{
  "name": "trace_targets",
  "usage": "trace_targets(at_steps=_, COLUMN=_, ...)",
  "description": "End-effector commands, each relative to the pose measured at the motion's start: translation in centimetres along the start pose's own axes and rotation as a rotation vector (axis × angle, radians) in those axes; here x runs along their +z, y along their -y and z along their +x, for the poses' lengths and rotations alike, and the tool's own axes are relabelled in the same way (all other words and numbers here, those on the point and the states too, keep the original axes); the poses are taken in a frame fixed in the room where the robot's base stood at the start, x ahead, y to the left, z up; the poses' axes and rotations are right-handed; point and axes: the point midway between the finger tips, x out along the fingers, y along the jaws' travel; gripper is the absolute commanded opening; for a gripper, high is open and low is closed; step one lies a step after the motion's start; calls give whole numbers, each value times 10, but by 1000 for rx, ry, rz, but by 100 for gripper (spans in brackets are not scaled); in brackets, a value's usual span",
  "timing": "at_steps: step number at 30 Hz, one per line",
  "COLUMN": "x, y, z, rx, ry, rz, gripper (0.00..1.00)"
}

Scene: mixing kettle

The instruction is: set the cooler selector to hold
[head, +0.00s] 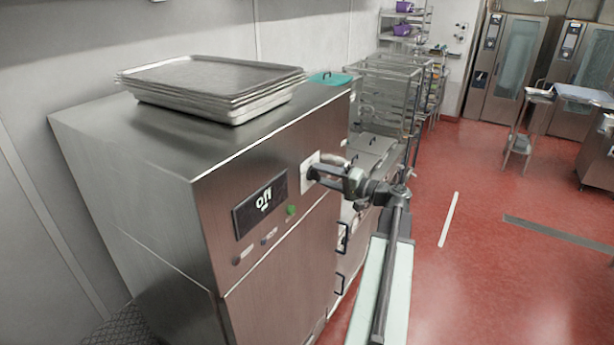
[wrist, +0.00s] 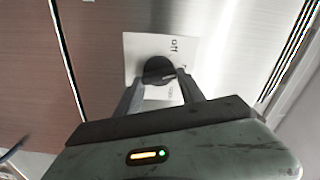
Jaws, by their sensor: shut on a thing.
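The cooler (head: 265,225) is a steel cabinet with a black display (head: 260,205) that reads "off". Its selector is a round black knob (wrist: 157,71) on a white label plate (wrist: 135,48) in the wrist view. The word "off" shows on the plate, above and right of the knob; other lettering is partly hidden and too small to read. My gripper (wrist: 160,84) is shut on the knob, with one finger on each side of it. In the head view my gripper (head: 318,172) reaches the plate right of the display and hides most of the knob.
A green button (head: 291,210) and small dark controls sit below the display. Stacked metal trays (head: 215,85) and a teal lid (head: 330,78) lie on top. Wire racks (head: 385,95) stand behind the cooler. Red floor (head: 480,190) is open to the right.

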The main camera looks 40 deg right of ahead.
Motion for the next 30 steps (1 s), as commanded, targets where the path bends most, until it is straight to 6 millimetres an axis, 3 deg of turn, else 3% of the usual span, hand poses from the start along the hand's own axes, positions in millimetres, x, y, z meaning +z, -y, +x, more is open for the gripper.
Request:
trace_targets(at_steps=3, x=2, y=-4, z=-1, rx=5, ry=3, rz=259, gripper=7)
trace_targets(at_steps=4, x=2, y=-4, z=-2, rx=5, ry=3, rz=283, gripper=49)
trace_targets(at_steps=6, x=2, y=-3, z=-2, rx=5, ry=3, rz=275, gripper=68)
trace_targets(at_steps=7, x=2, y=-3, z=-2, rx=5, ry=3, rz=274, gripper=71)
trace_targets(at_steps=17, x=1, y=-3, z=-4, rx=3, ry=0, rz=272, gripper=71)
trace_targets(at_steps=30, x=0, y=-2, z=-63, rx=3, ry=-2, rz=271, gripper=71)
